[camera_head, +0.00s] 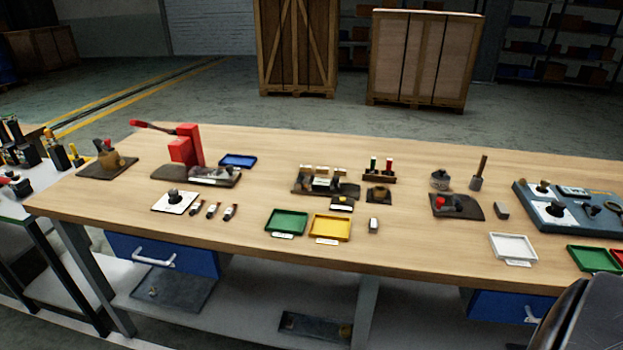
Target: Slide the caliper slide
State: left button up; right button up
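I cannot clearly make out a caliper or its slide at this size. A blue-grey tool board (578,226) lies at the right end of the workbench. It holds small white plates with dark knobs, a small pale flat item (573,191) near its back edge and dark tools at its right side. Whether the pale item is part of a caliper, I cannot tell. Neither gripper is in view. A dark part, likely of my own arm, fills the bottom right corner and hides the bench front there.
The long wooden workbench (400,252) carries a red press (189,145), a green tray (287,222), a yellow tray (330,228), a white tray (513,247) and a blue tray (238,161). A dark mat (470,210) bears a red-knobbed part. The bench's back strip is mostly clear.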

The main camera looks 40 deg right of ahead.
aim_at(314, 184)
jog(key=l+z, duration=0.2)
jog(key=z, duration=0.15)
jog(key=i+l+z, duration=0.1)
jog(key=z, duration=0.3)
jog(key=i+l+z, duration=0.1)
jog(key=l+z, duration=0.25)
jog(key=j, duration=0.1)
